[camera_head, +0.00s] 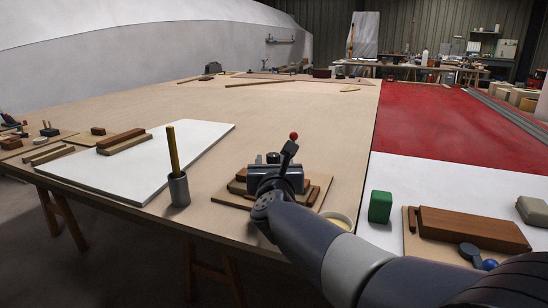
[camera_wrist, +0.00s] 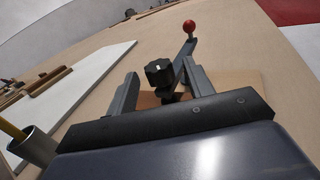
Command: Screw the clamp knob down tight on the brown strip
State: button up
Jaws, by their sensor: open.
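The black clamp knob (camera_wrist: 160,73) stands upright on a short stem between the two fingers of my gripper (camera_wrist: 160,68) in the wrist view. The fingers are apart, with a gap showing on the left side; contact on the right is unclear. In the head view, my gripper (camera_head: 274,174) is over the clamp's board (camera_head: 232,200), and the knob (camera_head: 272,157) shows just beyond it. A grey lever with a red ball (camera_wrist: 189,26) rises behind the right finger. Brown wood (camera_head: 237,187) shows beside my gripper; the strip under the knob is mostly hidden.
A grey cup with a pencil (camera_head: 178,188) stands left of the board, by a white sheet (camera_head: 190,145) with wood blocks. The table behind is largely clear.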

aim_at(273, 155)
jog(key=shift+w+a, duration=0.2)
jog(key=shift+w, duration=2.1)
jog(key=shift+c, duration=0.5)
jog(key=c, duration=0.9)
jog(key=shift+o, duration=0.2)
